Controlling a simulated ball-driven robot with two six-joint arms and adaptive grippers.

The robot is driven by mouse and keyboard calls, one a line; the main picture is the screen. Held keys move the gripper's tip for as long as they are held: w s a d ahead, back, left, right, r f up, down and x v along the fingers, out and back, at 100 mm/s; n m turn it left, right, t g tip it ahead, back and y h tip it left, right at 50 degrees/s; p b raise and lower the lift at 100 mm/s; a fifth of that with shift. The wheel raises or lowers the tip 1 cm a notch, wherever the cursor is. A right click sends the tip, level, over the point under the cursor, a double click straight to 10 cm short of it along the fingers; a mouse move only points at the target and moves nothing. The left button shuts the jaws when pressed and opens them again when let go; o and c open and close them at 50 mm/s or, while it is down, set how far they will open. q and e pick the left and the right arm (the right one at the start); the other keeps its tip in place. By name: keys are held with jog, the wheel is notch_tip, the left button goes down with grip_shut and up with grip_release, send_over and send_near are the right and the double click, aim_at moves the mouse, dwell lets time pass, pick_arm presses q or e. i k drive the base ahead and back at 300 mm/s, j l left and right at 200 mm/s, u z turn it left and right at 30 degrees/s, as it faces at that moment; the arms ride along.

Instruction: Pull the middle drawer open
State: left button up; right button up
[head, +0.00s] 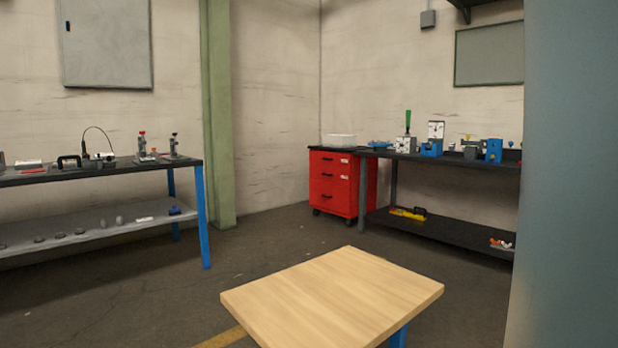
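A red drawer cabinet (343,185) on casters stands across the room, near the back corner, at the left end of the right workbench. Its front shows three drawers with dark handles, one above the other. The middle drawer (334,179) looks shut, flush with the drawers above and below it. White labels sit at the right of the upper drawer fronts. Neither of my grippers is in the head view, and both are far from the cabinet or out of sight.
A wooden-topped table (332,296) stands close in front. A left workbench (95,175) and a right workbench (440,158) carry tools and parts. A green column (217,115) stands at the back wall. A blue-grey surface (570,180) blocks the right side.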

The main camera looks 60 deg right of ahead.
aim_at(339, 172)
jog(key=z, duration=2.05)
jog(key=i+j+u, duration=1.05)
jog(key=i, duration=0.35)
jog(key=i+u, duration=0.35)
jog(key=i, duration=0.15)
jog(key=i+z, duration=0.25)
jog(key=i, duration=0.25)
jog(key=i+z, duration=0.25)
jog(key=i, duration=0.3)
jog(key=i+j+z, duration=0.25)
jog(key=i, duration=0.25)
jog(key=i+j+z, duration=0.2)
jog(key=i, duration=0.3)
jog(key=i+l+z, duration=0.3)
jog(key=i+z, duration=0.2)
jog(key=i, duration=0.3)
jog(key=i+z, duration=0.5)
jog(key=i, duration=0.3)
jog(key=i+j+z, duration=0.35)
jog(key=i+z, duration=0.15)
jog(key=i, duration=0.25)
jog(key=i+u, duration=0.1)
jog(key=i, duration=0.4)
jog(key=i+l+u, duration=0.1)
jog(key=i, duration=0.45)
jog(key=i+l, duration=0.2)
jog(key=i, duration=0.3)
jog(key=j+u, duration=0.05)
